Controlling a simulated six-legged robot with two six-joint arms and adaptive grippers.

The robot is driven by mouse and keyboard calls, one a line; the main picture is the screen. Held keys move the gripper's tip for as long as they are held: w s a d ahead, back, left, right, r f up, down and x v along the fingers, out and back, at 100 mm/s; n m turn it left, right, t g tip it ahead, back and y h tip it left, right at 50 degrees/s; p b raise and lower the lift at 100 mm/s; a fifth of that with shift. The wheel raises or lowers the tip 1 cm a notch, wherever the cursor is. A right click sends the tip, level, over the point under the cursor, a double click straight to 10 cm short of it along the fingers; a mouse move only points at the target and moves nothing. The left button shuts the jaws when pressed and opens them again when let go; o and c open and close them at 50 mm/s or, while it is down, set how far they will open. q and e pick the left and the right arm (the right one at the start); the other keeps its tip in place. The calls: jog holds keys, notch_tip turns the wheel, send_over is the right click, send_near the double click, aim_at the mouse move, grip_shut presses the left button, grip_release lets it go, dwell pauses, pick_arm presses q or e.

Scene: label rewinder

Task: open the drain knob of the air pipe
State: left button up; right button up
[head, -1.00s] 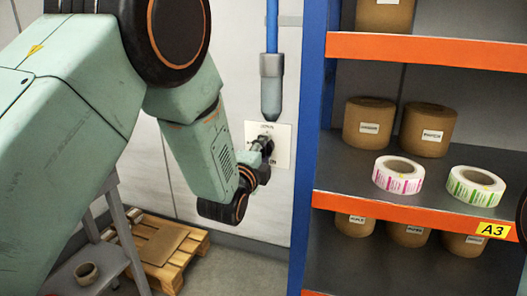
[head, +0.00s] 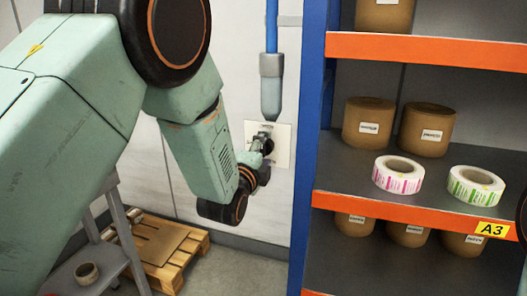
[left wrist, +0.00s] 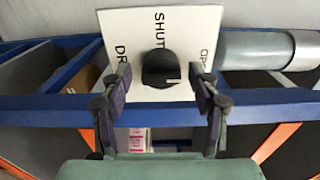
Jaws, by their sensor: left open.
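The drain knob (left wrist: 158,66) is black and round, with a small pale mark near its lower right edge in the left wrist view. It sits on a white plate (left wrist: 126,36) lettered SHUT, with parts of other words at the sides. My left gripper (left wrist: 163,80) is open, with one finger on each side of the knob in that view; I see gaps and cannot tell how deep the fingers reach. In the head view my left gripper (head: 264,144) is in front of the plate (head: 284,148) and hides most of the knob. The air pipe (head: 271,85) ends just above the plate.
A blue-framed shelf (head: 308,150) with orange edges stands close right of the plate, holding brown rolls (head: 369,122) and label rolls (head: 398,175). A wooden pallet (head: 163,268) lies on the floor below my left arm. A grey stand (head: 112,255) is at lower left.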

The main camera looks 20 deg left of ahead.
pick_arm(q)
jog(key=shift+w, duration=0.1)
jog(key=s, duration=1.2)
jog(key=shift+a, duration=0.25)
